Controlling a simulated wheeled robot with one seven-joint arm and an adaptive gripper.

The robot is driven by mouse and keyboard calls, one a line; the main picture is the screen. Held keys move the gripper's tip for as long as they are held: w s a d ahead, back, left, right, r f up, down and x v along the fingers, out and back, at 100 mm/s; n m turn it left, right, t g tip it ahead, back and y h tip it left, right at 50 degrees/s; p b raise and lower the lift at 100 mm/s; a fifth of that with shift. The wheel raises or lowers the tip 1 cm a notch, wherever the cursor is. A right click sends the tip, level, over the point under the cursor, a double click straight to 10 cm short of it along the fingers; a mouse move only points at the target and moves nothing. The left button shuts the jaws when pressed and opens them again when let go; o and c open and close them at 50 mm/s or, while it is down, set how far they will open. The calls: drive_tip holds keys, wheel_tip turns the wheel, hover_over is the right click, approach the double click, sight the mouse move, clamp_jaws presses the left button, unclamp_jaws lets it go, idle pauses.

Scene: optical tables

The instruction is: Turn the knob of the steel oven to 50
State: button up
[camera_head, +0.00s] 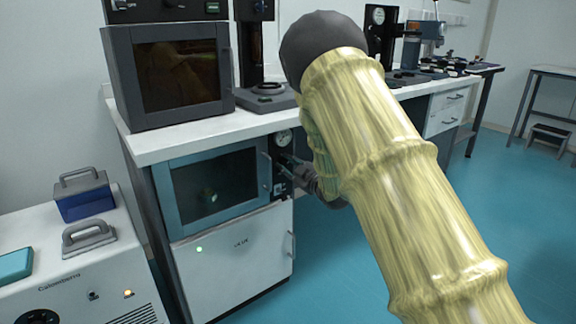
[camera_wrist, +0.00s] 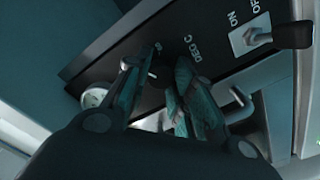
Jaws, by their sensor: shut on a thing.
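The oven (camera_head: 214,188) with a blue-grey door frame and dark window is built in under the white counter. Its narrow black control panel (camera_wrist: 215,45), right of the door, carries a round gauge (camera_head: 283,138), which also shows in the wrist view (camera_wrist: 95,97). The panel reads "DEG C" beside the knob and "ON" and "OFF" by a toggle switch (camera_wrist: 262,39). My gripper (camera_head: 288,162) is at the panel below the gauge. In the wrist view its fingers (camera_wrist: 160,84) are closed around the dark knob, mostly hidden between them. The knob's setting cannot be read.
A dark oven (camera_head: 180,75) and a stand (camera_head: 265,97) sit on the counter (camera_head: 200,135) above. A door handle (camera_head: 267,170) is close left of my gripper. A white cabinet (camera_head: 235,255) is below. The blue floor (camera_head: 335,270) to the right is clear.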

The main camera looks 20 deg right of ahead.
idle(0.4)
drive_tip(key=o, duration=1.1)
drive_tip(key=shift+c, duration=0.2)
drive_tip(key=v, duration=1.2)
drive_tip(key=shift+f, duration=0.1)
